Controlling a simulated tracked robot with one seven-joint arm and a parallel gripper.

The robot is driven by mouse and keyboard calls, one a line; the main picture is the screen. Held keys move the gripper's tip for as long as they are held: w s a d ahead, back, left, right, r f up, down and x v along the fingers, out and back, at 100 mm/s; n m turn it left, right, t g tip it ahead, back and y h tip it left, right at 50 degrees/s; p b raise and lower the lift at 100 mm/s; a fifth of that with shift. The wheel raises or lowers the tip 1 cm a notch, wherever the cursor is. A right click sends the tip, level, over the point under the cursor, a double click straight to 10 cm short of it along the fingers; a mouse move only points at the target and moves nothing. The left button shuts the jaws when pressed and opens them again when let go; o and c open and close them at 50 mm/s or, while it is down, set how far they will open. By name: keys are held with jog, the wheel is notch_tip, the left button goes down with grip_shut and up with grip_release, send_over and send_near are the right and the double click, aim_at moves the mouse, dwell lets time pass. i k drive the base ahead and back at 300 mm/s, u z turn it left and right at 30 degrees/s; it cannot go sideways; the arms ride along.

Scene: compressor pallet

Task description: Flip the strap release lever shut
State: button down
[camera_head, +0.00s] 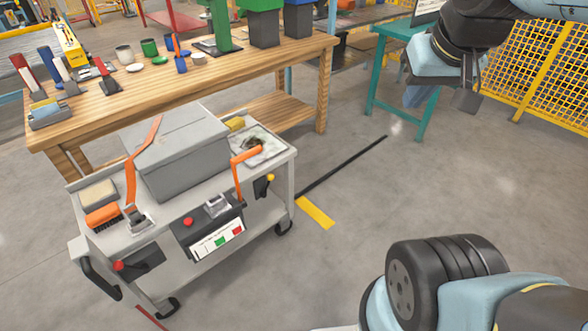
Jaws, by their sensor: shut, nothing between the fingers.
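A grey box-shaped case (185,165) sits on a light grey wheeled cart (272,185). An orange strap (143,150) runs over the case and down its left side to a metal buckle (138,220) on the cart top. A small metal latch piece (216,206) sits on the dark front panel. I cannot tell which piece is the strap release lever or how it stands. My gripper (467,103) is at the upper right, shut and empty, over open floor, well apart from the cart; part of it is hard to make out.
An orange bent bar (240,170) stands at the cart's right. A wooden bench (170,93) with cups and tools stands behind. A teal table (425,90) and yellow mesh fence (548,60) are at the back right. The floor (345,225) right of the cart is clear.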

aim_at(270, 178)
jog(key=u, duration=0.15)
jog(key=i, duration=0.9)
jog(key=z, duration=0.05)
